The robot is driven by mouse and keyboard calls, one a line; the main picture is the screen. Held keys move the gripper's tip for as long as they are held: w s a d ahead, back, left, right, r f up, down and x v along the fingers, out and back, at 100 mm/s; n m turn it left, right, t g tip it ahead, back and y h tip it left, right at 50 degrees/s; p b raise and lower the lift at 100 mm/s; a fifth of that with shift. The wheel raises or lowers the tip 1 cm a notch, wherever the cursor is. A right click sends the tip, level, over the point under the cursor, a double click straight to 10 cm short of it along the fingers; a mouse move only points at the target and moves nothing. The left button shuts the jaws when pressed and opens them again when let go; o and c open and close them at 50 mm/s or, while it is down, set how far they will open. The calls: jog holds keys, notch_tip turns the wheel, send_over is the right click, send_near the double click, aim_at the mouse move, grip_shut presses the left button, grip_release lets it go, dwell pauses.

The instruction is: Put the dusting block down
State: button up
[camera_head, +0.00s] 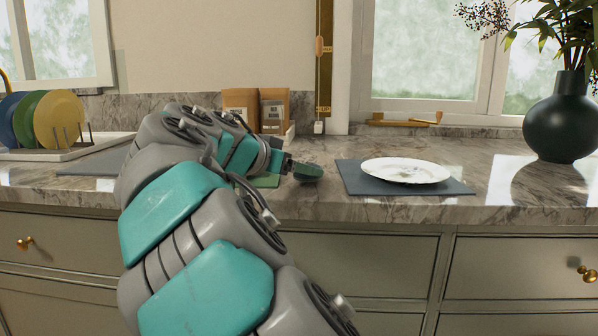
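My arm reaches over the marble counter, and my gripper (289,165) is at its far end, pointing right. A small dark green rounded block (308,171), which may be the dusting block, is at the gripper's tip, close above or on the counter. It appears to touch the gripper, but the fingers are too small to tell whether they are shut on it.
A white plate (405,171) lies on a dark grey mat (455,187) right of the gripper. A dark vase (560,125) stands farther right. Brown packets (273,108) stand behind my arm. A rack of coloured plates (58,120) is at left. Bare counter (325,205) lies along the front edge.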

jog(key=shift+f, duration=0.45)
jog(key=o, duration=1.5)
jog(key=shift+f, duration=0.1)
jog(key=shift+c, duration=0.2)
jog(key=shift+r, duration=0.2)
jog(key=b+v, duration=0.1)
jog(key=v, duration=1.1)
jog(key=shift+f, duration=0.1)
